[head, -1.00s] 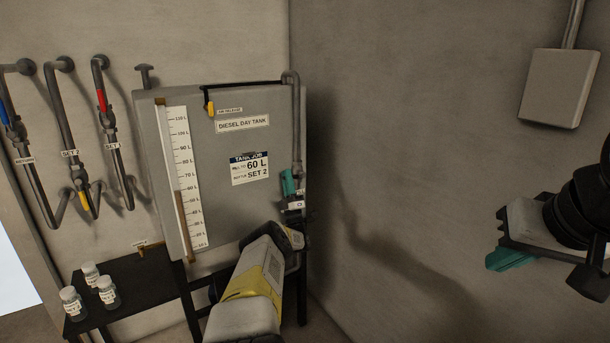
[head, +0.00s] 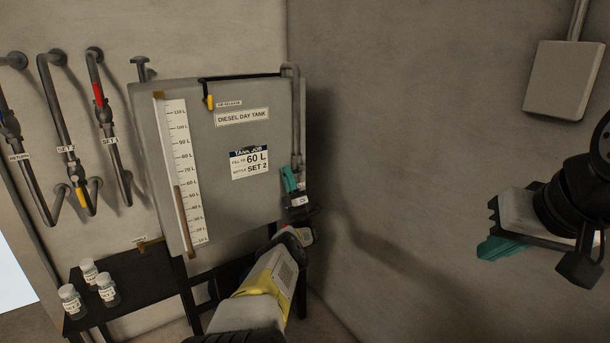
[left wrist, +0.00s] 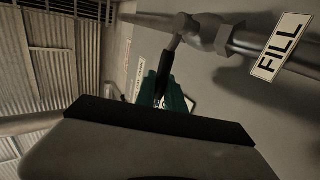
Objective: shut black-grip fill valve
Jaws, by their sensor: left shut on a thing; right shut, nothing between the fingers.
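The fill valve (left wrist: 193,32) sits on a grey pipe beside a FILL tag (left wrist: 283,45) in the left wrist view. Its black grip (left wrist: 164,72) hangs down from the valve stem, tilted off the pipe's line, between teal fingers. My left gripper (left wrist: 165,92) is shut on this grip. In the head view my left gripper (head: 290,180) is at the tank's right edge, below the vertical pipe, and hides the valve. My right gripper (head: 484,250) is shut and empty, far to the right, away from the tank.
The diesel day tank (head: 220,125) bears a level gauge (head: 180,160), its brown column near 60 L, and a job card (head: 249,163) reading 60 L. Valved pipes (head: 65,140) are at left. Bottles (head: 107,289) stand on a black table (head: 130,309). A grey wall box (head: 563,78) hangs at right.

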